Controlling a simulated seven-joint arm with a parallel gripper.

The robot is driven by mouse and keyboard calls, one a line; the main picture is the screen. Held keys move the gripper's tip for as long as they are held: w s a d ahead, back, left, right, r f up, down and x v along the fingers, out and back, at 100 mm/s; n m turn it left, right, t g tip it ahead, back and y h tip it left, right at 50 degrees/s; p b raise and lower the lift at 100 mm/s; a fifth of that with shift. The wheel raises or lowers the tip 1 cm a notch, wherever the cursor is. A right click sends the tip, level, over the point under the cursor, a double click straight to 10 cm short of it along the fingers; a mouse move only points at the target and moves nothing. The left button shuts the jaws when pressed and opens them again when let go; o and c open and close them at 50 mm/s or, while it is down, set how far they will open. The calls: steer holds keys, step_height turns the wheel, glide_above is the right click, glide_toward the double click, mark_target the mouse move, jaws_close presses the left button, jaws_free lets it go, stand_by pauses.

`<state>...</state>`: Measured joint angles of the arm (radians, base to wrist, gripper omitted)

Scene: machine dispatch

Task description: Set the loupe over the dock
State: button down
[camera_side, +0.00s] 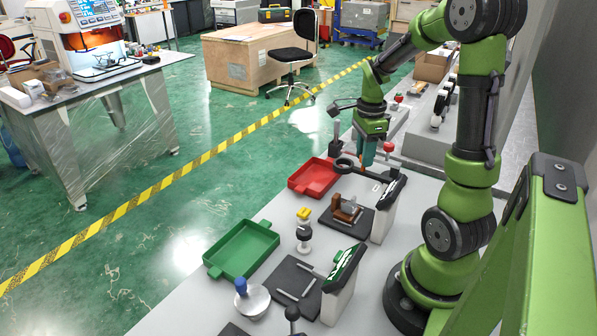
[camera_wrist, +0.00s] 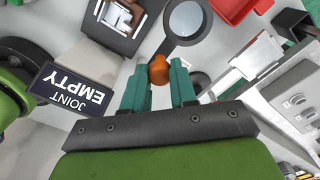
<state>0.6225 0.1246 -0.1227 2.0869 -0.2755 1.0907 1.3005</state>
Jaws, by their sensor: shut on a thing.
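My gripper (camera_wrist: 158,82) has teal fingers shut on the orange grip of the loupe (camera_wrist: 185,20). The loupe's black ring and clear lens point away from the fingers in the wrist view. In the side view the loupe (camera_side: 345,164) is held at the far end of the bench, beside the red tray. No part is labelled as the dock. A dark square pad with a brown block (camera_side: 346,208) stands nearer the camera; its frame also shows in the wrist view (camera_wrist: 96,30), left of the lens. A sign reading "JOINT EMPTY" (camera_wrist: 75,92) is beside that pad.
A red tray (camera_side: 305,186) lies left of the loupe and a green tray (camera_side: 273,240) lies nearer. A yellow-topped stand (camera_side: 303,230) is between the trays and pads. A second dark pad (camera_side: 283,277) holds silver rods. A blue-knobbed dome (camera_side: 251,302) is in front.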

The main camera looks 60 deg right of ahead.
steer(key=shift+a, duration=0.1)
steer(key=shift+s+a+r+n, duration=0.1)
steer(key=shift+s+a+n, duration=0.25)
steer(key=shift+a+n, duration=0.85)
steer(key=shift+s+a+f+n, duration=0.1)
steer(key=shift+s+a+n, duration=0.3)
steer(key=shift+n, duration=1.45)
steer(key=shift+s+a+r+n, duration=0.1)
steer(key=shift+s+a+n, duration=0.2)
steer(key=shift+a+n, duration=0.9)
steer(key=shift+d+n, duration=0.35)
steer(key=shift+n, duration=0.1)
steer(key=c, duration=0.9)
jaws_free()
step_height(320, 180, up, 17)
steer(key=shift+f, duration=0.1)
